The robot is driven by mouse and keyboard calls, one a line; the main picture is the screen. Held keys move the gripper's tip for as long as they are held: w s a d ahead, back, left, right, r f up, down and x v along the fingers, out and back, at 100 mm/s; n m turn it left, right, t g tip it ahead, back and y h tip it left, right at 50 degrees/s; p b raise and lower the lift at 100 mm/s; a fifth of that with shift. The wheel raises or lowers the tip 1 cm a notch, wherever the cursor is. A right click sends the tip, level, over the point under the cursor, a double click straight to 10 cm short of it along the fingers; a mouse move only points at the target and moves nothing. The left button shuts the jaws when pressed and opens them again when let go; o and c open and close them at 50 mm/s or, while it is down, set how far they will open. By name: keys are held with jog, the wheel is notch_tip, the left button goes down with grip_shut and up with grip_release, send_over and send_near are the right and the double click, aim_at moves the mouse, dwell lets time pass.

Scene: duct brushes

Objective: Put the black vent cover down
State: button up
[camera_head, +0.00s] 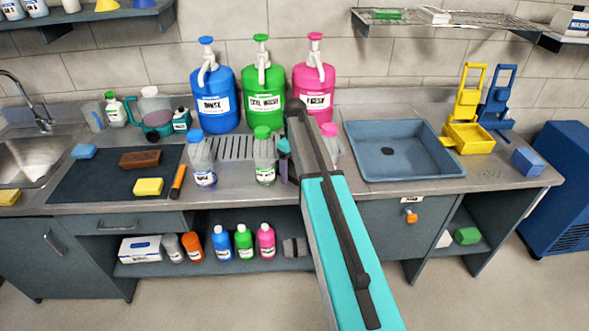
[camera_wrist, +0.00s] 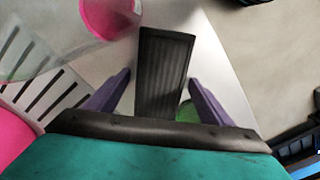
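The black vent cover (camera_wrist: 165,70) is a dark, ribbed, narrow panel in the middle of the wrist view. In the head view my gripper (camera_head: 285,160) is mostly hidden behind my arm, just right of the small green-capped bottle, and the cover cannot be made out clearly there.
A small green-capped bottle (camera_head: 264,160) and a pink-capped bottle (camera_head: 331,146) stand close by. A slatted drain grille (camera_head: 236,146) lies to the left. Three large pump jugs, including the green one (camera_head: 262,92), stand behind. A blue-grey basin (camera_head: 400,150) is to the right.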

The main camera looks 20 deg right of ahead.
aim_at(294, 170)
jog(key=shift+r, duration=0.25)
notch_tip(294, 170, up, 12)
jog(key=b, duration=0.3)
dwell(0.8)
jog(key=shift+o, duration=0.3)
jog(key=shift+s+f, duration=0.1)
jog(key=shift+f, duration=0.05)
